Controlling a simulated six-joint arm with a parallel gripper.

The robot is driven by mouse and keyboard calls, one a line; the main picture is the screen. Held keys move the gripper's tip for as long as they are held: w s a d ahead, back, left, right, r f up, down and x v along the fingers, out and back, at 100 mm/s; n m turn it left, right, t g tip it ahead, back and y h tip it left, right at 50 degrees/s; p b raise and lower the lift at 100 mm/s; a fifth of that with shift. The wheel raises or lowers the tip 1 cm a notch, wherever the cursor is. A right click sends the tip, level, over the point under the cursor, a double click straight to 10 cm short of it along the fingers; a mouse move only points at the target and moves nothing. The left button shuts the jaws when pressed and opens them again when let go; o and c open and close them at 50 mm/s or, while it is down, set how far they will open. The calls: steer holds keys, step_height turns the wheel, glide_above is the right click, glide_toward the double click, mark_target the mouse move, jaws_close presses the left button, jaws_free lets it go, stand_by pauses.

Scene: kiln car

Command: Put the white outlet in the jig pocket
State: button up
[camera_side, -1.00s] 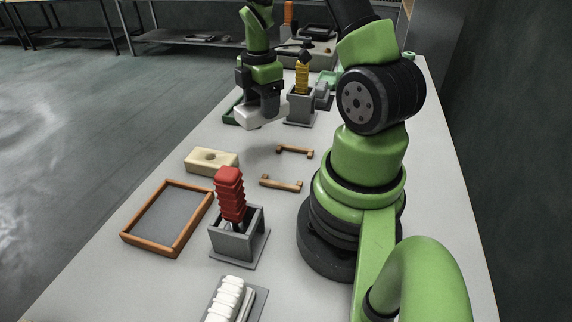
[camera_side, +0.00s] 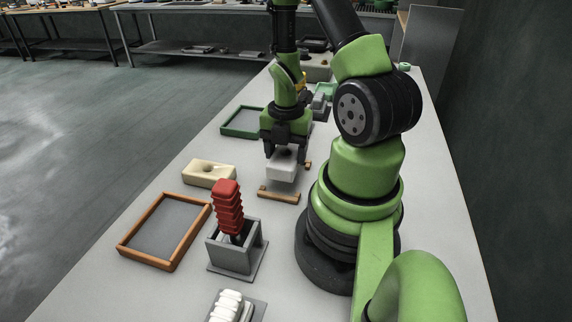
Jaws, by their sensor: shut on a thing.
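My gripper (camera_side: 284,152) is shut on the white outlet (camera_side: 282,166), a small white block. It holds the block above the table, level or nearly so, over the area of the two small brown wooden brackets. The nearer bracket (camera_side: 279,194) shows just below and in front of the block. The farther bracket (camera_side: 307,165) is mostly hidden behind the block and gripper. I cannot tell for sure which piece is the jig pocket; the brackets could be its ends.
A cream block with a hollow (camera_side: 209,173) lies left of the brackets. A brown-framed tray (camera_side: 163,262), a grey holder (camera_side: 236,252) with a red-handled tool (camera_side: 228,206) and a white ribbed item (camera_side: 228,305) stand nearer. A green-framed tray (camera_side: 241,134) lies farther back.

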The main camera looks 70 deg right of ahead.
steer(key=shift+f, duration=1.85)
steer(key=shift+f, duration=0.15)
steer(key=o, duration=1.2)
steer(key=shift+c, duration=0.2)
